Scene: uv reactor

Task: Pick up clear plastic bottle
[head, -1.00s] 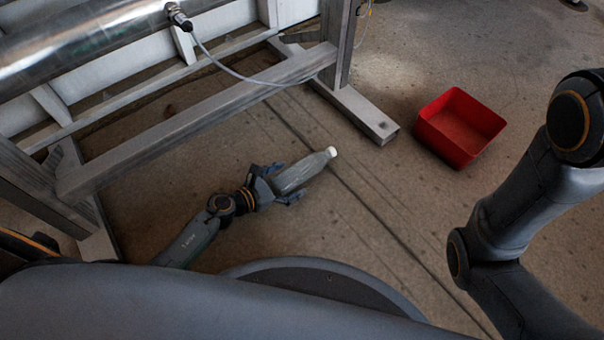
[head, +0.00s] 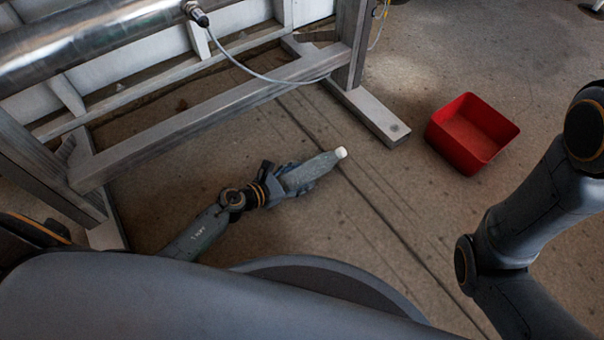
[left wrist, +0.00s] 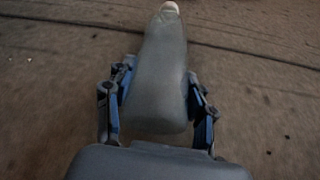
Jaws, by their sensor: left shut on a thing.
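The clear plastic bottle (head: 314,172) has a white cap and a greyish see-through body. In the head view it lies just past my left gripper (head: 290,178), with its cap pointing up and to the right. In the left wrist view the bottle (left wrist: 160,75) sits between the two fingers of my left gripper (left wrist: 158,112), cap pointing away. The gripper is shut on its base end. I cannot tell whether the bottle touches the floor. My right arm shows at the right of the head view, but its gripper is out of view.
An open red bin (head: 472,134) stands on the concrete floor to the right. A grey metal frame (head: 215,118) with a pipe (head: 95,38) and a hanging cable (head: 262,76) fills the upper left. The floor between the bottle and the bin is clear.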

